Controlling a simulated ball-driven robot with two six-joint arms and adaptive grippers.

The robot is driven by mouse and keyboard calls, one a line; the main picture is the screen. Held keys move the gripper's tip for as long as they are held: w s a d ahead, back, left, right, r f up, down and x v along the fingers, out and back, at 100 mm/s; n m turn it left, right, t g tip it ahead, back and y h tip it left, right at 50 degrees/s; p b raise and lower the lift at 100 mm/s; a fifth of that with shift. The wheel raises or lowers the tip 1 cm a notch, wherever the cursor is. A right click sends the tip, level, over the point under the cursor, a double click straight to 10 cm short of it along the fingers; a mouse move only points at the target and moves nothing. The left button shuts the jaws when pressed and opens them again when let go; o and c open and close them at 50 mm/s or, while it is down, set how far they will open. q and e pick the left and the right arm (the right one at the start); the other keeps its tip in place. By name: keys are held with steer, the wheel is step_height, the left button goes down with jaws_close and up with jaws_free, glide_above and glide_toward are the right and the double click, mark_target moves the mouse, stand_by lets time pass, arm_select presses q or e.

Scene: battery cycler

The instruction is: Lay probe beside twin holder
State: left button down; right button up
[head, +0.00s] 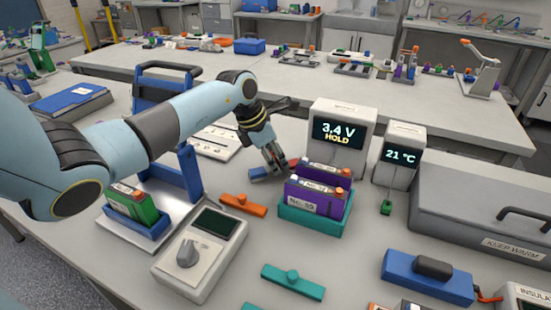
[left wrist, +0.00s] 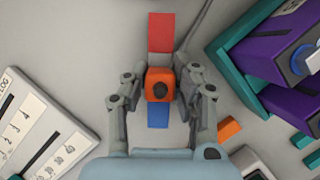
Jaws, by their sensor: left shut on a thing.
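The probe is a flat bar with a red end, a blue end and an orange block with a dark round top. In the left wrist view the orange block (left wrist: 160,85) is between the fingers of my left gripper (left wrist: 160,92), which is shut on it. In the head view the probe's blue end (head: 262,172) shows low beside the gripper (head: 272,160); contact with the table is unclear. The teal twin holder (head: 312,226) stands to the right, carrying two purple cells (head: 318,196). It also shows in the left wrist view (left wrist: 222,58). My right gripper is out of view.
An orange knobbed bar (head: 243,205) lies in front of the gripper. The 3.4 V meter (head: 341,145) stands behind the holder. A grey dial box (head: 200,255) and a green cell (head: 136,205) are at left. A teal knobbed bar (head: 292,281) lies in front.

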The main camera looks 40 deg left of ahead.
arm_select(q)
steer(key=shift+f, duration=0.15)
steer(key=c, duration=1.1)
jaws_free()
steer(key=shift+o, duration=0.2)
steer(key=shift+a+r, duration=0.1)
steer(key=shift+r, duration=0.35)
steer(key=b+v, duration=0.1)
steer(key=v, duration=1)
steer(key=shift+s+r+b, duration=0.2)
steer(key=shift+b, duration=0.1)
